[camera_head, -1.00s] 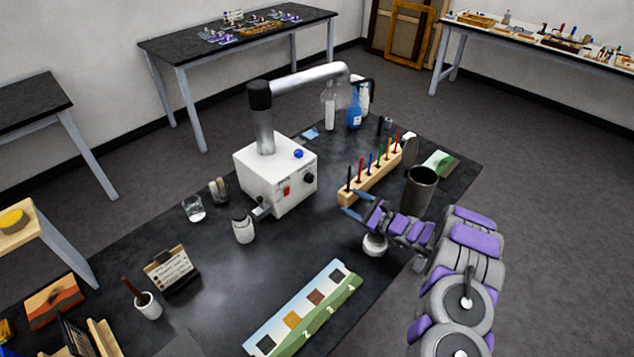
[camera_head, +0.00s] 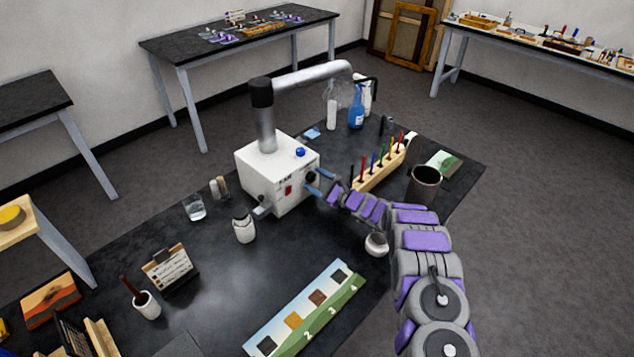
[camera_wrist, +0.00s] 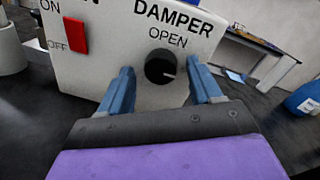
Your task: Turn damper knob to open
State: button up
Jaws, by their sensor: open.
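The white fume extractor box (camera_head: 268,176) stands on the black table, with a pipe and arm on top. In the wrist view its black damper knob (camera_wrist: 160,67) sits under the words DAMPER and OPEN. A pale mark on the knob points right and slightly down. My gripper (camera_wrist: 165,82) is open, with one blue finger on each side of the knob. The fingers look apart from the knob; contact is not clear. In the head view my gripper (camera_head: 318,182) is at the box's right front face and partly hides the knob.
A red ON/OFF switch (camera_wrist: 75,35) is left of the knob. A wooden rack of coloured tools (camera_head: 380,170) and a dark cup (camera_head: 425,184) are close to my arm. A white jar (camera_head: 376,244) stands below it.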

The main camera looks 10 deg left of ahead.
jog(key=shift+c, duration=0.4)
jog(key=c, duration=1)
jog(key=shift+o, duration=0.2)
